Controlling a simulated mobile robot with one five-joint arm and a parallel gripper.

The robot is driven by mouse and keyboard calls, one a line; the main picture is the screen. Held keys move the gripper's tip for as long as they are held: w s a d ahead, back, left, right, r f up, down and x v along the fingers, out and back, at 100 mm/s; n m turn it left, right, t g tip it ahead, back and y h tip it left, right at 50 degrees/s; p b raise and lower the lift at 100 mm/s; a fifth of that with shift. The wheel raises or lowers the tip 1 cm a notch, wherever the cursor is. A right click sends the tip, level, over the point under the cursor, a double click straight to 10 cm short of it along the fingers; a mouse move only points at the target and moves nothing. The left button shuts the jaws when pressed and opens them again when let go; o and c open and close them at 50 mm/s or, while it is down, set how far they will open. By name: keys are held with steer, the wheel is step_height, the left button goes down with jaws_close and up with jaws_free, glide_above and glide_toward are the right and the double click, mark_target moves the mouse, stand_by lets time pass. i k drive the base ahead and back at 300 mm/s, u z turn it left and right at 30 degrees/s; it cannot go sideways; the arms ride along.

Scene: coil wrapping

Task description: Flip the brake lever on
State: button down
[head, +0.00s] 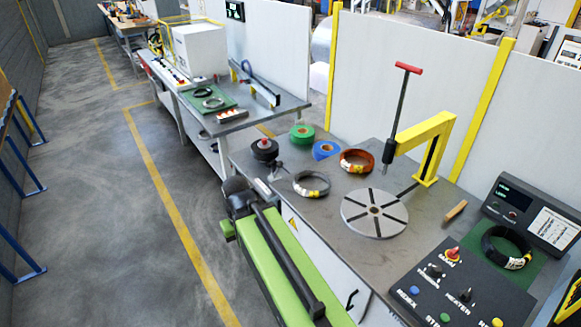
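A tall dark rod with a red T-shaped handle (408,68) stands upright beside the yellow post arm (425,135), above the workbench. On the dark control panel (420,290) at the lower right are small black switches and a red-topped knob (453,254). Which of these is the brake lever I cannot tell; no label for it is readable. My green and black arm reaches in from the bottom centre, in front of the bench. I cannot make out gripper fingers, and nothing is seen held.
A round slotted grey disc (375,212) lies on the bench. Around it are a grey coil (311,184), an orange-brown coil (356,161), blue tape (326,150) and green tape (302,134). A black coil (507,247) lies on a green mat. Floor to the left is clear.

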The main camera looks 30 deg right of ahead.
mark_target(280, 165)
steer(key=u, duration=0.05)
steer(key=i, duration=1)
steer(key=z, duration=0.05)
